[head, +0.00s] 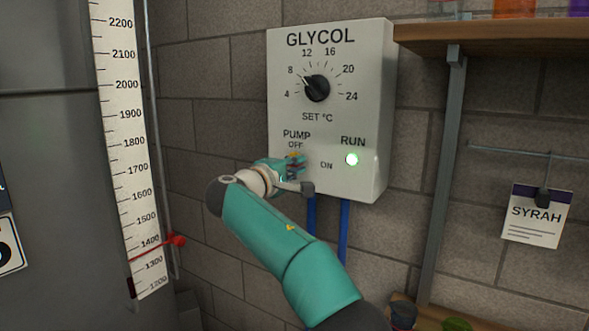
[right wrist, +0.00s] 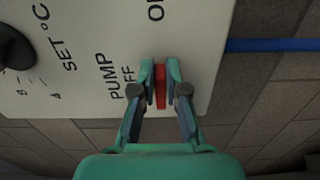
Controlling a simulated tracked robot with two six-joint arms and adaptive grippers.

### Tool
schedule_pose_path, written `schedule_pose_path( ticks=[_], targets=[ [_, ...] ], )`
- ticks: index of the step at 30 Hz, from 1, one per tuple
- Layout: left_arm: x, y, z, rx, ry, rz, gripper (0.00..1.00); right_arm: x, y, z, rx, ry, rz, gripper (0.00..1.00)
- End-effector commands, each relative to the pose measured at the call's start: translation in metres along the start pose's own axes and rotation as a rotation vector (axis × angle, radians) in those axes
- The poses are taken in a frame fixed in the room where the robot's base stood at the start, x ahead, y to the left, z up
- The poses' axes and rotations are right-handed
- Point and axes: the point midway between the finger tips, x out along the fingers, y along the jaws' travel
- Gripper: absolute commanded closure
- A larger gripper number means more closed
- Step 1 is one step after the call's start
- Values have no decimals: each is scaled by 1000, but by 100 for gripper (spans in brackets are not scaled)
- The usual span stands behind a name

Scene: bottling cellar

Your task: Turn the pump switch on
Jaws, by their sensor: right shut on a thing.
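The pump switch (right wrist: 160,86) shows as a red piece between my right fingertips in the right wrist view, close to the word OFF. My right gripper (right wrist: 160,82) is shut on it, one finger on each side. In the head view my right gripper (head: 293,166) is at the lower left of the glycol control box (head: 284,84), just under the PUMP OFF label. There the gripper largely hides the switch, and I cannot tell its setting. The ON label shows to the right of the gripper. My left gripper is not in view.
The green RUN light (head: 352,159) on the box is lit. A dial (head: 317,88) sits above the gripper. Blue pipes (head: 344,228) run down below the box. A wooden shelf (head: 490,34) and a SYRAH card (head: 537,216) are at the right; a scale (head: 128,130) is at the left.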

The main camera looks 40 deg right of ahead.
Motion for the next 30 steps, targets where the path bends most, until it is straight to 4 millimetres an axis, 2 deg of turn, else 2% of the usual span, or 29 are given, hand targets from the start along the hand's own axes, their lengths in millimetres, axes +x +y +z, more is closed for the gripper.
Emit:
schedule_pose_path(
  ticks=[1, 9, 10, 14, 15, 25, 30],
  targets=[
    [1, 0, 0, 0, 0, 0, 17, 1, -6, 0, -2, -8, -12, 100],
    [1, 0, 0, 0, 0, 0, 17, 0, -7, 0, -3, -7, -12, 100],
    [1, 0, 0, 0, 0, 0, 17, 1, -7, 0, -3, -7, -12, 86],
    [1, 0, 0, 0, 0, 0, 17, 0, -6, 0, -3, -6, -11, 64],
    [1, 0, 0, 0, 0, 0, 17, 0, -6, 0, -3, -6, -10, 62],
    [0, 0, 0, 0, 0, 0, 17, -2, -3, 0, -1, -2, -6, 62],
    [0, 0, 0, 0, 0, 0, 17, -18, -2, -1, -1, 0, -6, 62]
  ],
)
